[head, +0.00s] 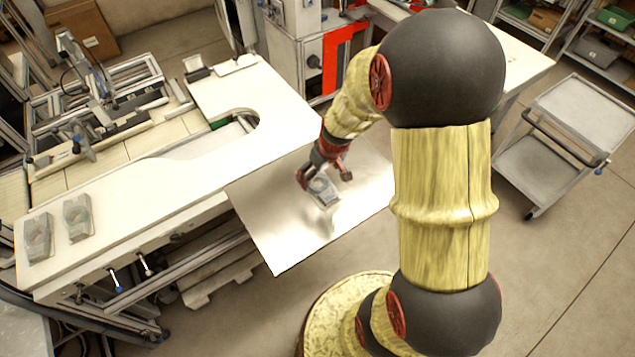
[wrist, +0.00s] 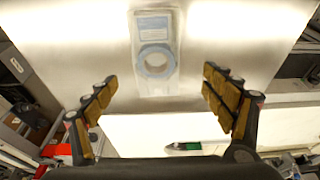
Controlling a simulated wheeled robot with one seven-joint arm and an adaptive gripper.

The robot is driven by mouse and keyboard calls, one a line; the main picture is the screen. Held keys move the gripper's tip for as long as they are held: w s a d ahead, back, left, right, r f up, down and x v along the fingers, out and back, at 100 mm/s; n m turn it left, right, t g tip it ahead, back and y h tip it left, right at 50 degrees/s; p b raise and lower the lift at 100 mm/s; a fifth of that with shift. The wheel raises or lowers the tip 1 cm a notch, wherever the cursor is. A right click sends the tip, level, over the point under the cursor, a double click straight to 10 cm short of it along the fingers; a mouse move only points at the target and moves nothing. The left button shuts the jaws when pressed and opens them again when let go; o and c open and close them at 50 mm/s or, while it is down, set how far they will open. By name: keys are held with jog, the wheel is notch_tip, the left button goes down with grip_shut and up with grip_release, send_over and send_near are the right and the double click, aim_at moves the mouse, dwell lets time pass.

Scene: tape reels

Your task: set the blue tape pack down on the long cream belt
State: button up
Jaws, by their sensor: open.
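The blue tape pack (wrist: 155,58), a flat clear pack with a blue ring and a blue label, lies on a shiny metal sheet (wrist: 235,45). In the head view the pack (head: 321,189) is partly hidden by my gripper (head: 325,179). My gripper is open above the near side of the pack. In the wrist view the fingers of my gripper (wrist: 160,84) are spread wide, with the pack beyond their tips and nothing between them. The long cream belt (head: 115,153) runs along the left machine, behind the white worktop.
Two similar grey packs (head: 38,238) and (head: 77,217) lie at the left end of the white worktop (head: 180,190). A gantry frame (head: 105,100) stands over the belt. A grey trolley (head: 580,110) stands at the right. Most of the metal sheet is bare.

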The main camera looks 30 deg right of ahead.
aim_at(318, 182)
jog(key=shift+x, duration=0.75)
jog(key=shift+w+f, duration=0.15)
jog(key=shift+f, duration=0.55)
jog(key=x, duration=0.3)
jog(key=shift+w+d+f+b, duration=0.15)
jog(key=shift+d+f+b, duration=0.1)
jog(key=shift+d+b, duration=0.15)
jog(key=shift+f, duration=0.35)
jog(key=shift+c, duration=0.6)
jog(key=c, duration=1.3)
